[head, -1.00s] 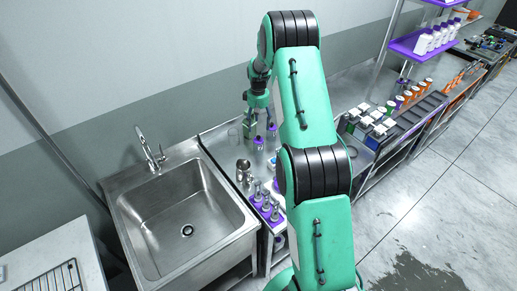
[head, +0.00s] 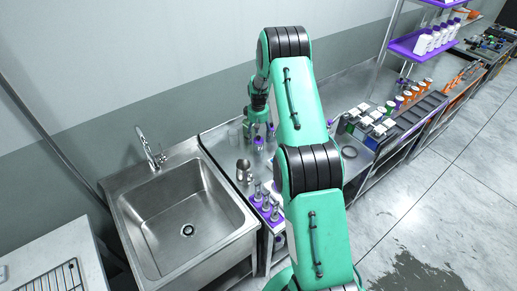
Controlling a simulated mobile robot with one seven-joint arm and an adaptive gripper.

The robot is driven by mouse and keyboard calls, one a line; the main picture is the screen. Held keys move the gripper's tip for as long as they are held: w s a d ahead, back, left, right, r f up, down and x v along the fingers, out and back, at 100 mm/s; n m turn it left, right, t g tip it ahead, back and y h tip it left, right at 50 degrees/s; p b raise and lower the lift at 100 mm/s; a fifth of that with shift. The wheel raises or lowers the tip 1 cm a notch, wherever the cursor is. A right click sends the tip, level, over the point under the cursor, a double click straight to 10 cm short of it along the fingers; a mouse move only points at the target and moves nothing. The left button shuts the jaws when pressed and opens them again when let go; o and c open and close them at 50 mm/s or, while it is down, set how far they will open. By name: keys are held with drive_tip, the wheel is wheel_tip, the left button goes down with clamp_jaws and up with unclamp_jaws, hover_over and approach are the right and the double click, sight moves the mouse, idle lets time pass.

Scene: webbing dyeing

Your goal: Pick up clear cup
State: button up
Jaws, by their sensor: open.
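A clear cup (head: 233,136) stands on the steel counter, right of the sink and near the wall. It is faint and see-through. My gripper (head: 259,138) is open and points down over the counter, just right of the clear cup. The fingers are spread, and a small purple and white thing (head: 258,145) shows between or behind them; I cannot tell which. The gap between the fingers and the cup is too small to judge from here.
A steel jug (head: 243,168) stands in front of the cup. The sink (head: 185,212) is at the left. Jars and boxes (head: 375,122) line the counter at the right.

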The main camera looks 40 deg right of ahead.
sight(258, 142)
drive_tip(key=shift+f, duration=0.15)
drive_tip(key=shift+f+p, duration=0.5)
drive_tip(key=shift+f, duration=1.9)
drive_tip(key=c, duration=1.4)
drive_tip(key=shift+r, duration=0.1)
drive_tip(key=shift+r+b, duration=0.55)
drive_tip(key=shift+r, duration=4.35)
